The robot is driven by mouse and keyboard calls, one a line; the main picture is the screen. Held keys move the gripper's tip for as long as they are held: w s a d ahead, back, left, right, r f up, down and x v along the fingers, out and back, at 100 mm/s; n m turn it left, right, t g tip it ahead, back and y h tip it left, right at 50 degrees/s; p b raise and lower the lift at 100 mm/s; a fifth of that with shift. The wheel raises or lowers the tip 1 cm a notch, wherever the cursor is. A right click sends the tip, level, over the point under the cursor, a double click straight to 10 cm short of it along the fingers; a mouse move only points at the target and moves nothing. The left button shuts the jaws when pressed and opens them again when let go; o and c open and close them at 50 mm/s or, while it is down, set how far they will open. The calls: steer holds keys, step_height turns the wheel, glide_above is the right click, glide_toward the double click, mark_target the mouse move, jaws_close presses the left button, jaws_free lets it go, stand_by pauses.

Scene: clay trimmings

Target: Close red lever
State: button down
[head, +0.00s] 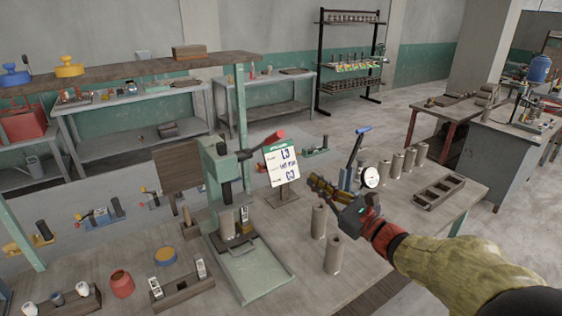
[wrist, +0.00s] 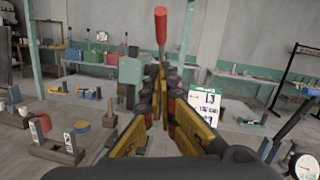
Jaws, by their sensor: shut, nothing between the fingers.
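The red lever (head: 274,136) is a dark arm with a red grip on the right side of a green press (head: 222,165). In the head view it sticks out to the right, tilted slightly up. In the wrist view the red grip (wrist: 160,26) stands upright just above and beyond the fingertips, with the press's green head (wrist: 131,72) behind to the left. My gripper (head: 311,181) is shut and empty, to the right of the press and lower in the picture than the grip. Its yellow fingers (wrist: 160,75) meet at the tips. They appear apart from the lever.
A sign card (head: 281,164) on a stand is between the press and my gripper. A blue-handled device with a gauge (head: 371,176) is right of my gripper. Clay cylinders (head: 333,255) stand on the table in front. A slotted tray (head: 438,192) lies at the right.

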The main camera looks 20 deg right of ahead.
steer(key=r+b+x, duration=0.2)
steer(key=x, duration=1)
steer(key=shift+a+r, duration=0.35)
steer(key=shift+r, duration=0.05)
steer(key=w+r+g+p, duration=0.1)
steer(key=r+p, duration=0.1)
steer(key=p, duration=0.1)
steer(key=w+r+p, duration=0.1)
steer(key=r+p, duration=0.1)
steer(key=p, duration=0.2)
steer(key=w+a+r+g+h+p, duration=0.1)
steer(key=r+p, duration=0.1)
steer(key=p, duration=0.2)
steer(key=shift+w+g, duration=0.15)
steer(key=shift+g, duration=0.15)
steer(key=shift+m+g+h, duration=0.3)
steer(key=shift+g+h, duration=0.3)
steer(key=shift+g, duration=0.2)
steer(key=w+r+p, duration=0.1)
steer(key=p, duration=0.3)
steer(key=w+a+r+p, duration=0.1)
steer(key=w+r+p, duration=0.1)
steer(key=p, duration=0.3)
steer(key=shift+r, duration=0.15)
steer(key=p, duration=0.1)
steer(key=w+p, duration=0.1)
steer(key=shift+a+r+g+p, duration=0.15)
steer(key=shift+r+g+p, duration=0.05)
steer(key=shift+g+p, duration=0.15)
